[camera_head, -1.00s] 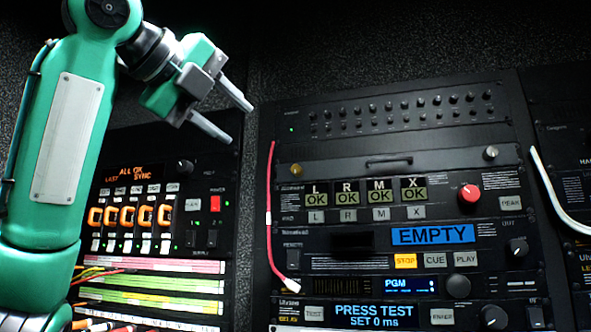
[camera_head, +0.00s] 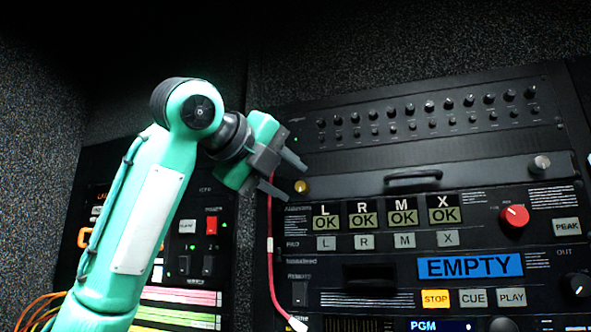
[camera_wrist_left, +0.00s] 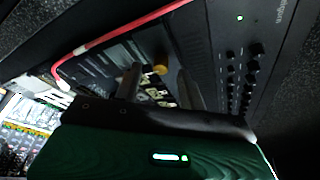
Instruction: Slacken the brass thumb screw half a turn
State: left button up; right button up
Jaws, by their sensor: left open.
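The brass thumb screw (camera_head: 301,186) is a small round gold knob at the left end of a dark drawer panel (camera_head: 465,178) in the middle rack. My left gripper (camera_head: 296,183) is open, with its two grey fingers pointing right toward the screw, one higher and one lower in the picture. In the left wrist view the brass thumb screw (camera_wrist_left: 160,70) shows between and beyond the fingers of the left gripper (camera_wrist_left: 160,76). The fingers look apart from it; the exact gap is hard to judge. My right gripper is not in view.
A silver screw (camera_head: 539,165) sits at the panel's right end, with a black handle (camera_head: 413,178) between. A red cable (camera_head: 271,265) hangs just below the gripper. Knob rows (camera_head: 425,112) lie above, OK displays (camera_head: 363,219) and a red knob (camera_head: 514,217) below.

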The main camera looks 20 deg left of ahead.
aim_at(303, 188)
pick_arm(q)
jog(key=shift+p+x, duration=0.4)
jog(key=shift+x, duration=0.55)
jog(key=shift+w+d, duration=0.1)
jog(key=shift+d, duration=0.05)
jog(key=shift+w+f, duration=0.1)
jog(key=shift+w, duration=0.05)
jog(key=shift+c, duration=0.2)
jog(key=c, duration=0.7)
grip_shut()
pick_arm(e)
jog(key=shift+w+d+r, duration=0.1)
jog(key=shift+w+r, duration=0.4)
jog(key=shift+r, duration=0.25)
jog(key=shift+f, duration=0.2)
